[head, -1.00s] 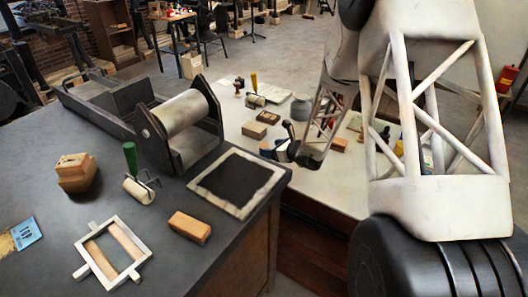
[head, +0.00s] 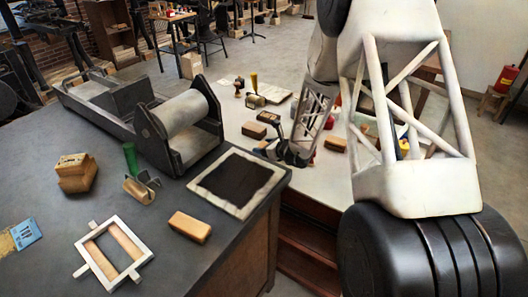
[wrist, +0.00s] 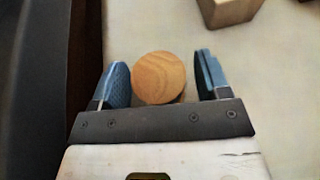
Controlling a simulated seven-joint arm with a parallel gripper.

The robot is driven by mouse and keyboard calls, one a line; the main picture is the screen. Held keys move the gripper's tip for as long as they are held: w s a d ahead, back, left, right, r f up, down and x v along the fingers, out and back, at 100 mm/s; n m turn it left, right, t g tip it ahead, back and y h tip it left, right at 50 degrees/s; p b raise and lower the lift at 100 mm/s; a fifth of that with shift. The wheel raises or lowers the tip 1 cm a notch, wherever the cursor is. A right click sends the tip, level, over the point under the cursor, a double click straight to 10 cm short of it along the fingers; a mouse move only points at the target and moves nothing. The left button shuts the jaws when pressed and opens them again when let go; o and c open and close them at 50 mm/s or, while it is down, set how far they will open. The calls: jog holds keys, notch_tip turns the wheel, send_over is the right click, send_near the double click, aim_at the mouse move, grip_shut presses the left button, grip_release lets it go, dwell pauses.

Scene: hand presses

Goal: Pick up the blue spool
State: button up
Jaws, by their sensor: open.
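In the wrist view a round wooden top (wrist: 160,78) lies between the two blue-padded fingers of my gripper (wrist: 158,84). It looks like the end of a spool seen from above; its sides are hidden, so no blue shows on it. My gripper is open, with the left finger close to the round top and a clear gap at the right finger. In the head view my gripper (head: 276,150) is low over the pale table's near left edge. The spool cannot be made out there.
A wooden block (wrist: 227,10) stands just beyond the right finger. The dark bench with the press (head: 183,125) adjoins on the left.

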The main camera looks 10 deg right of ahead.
dwell(0.5)
jog(key=c, duration=0.8)
jog(key=shift+r, duration=0.1)
jog(key=shift+r, duration=4.9)
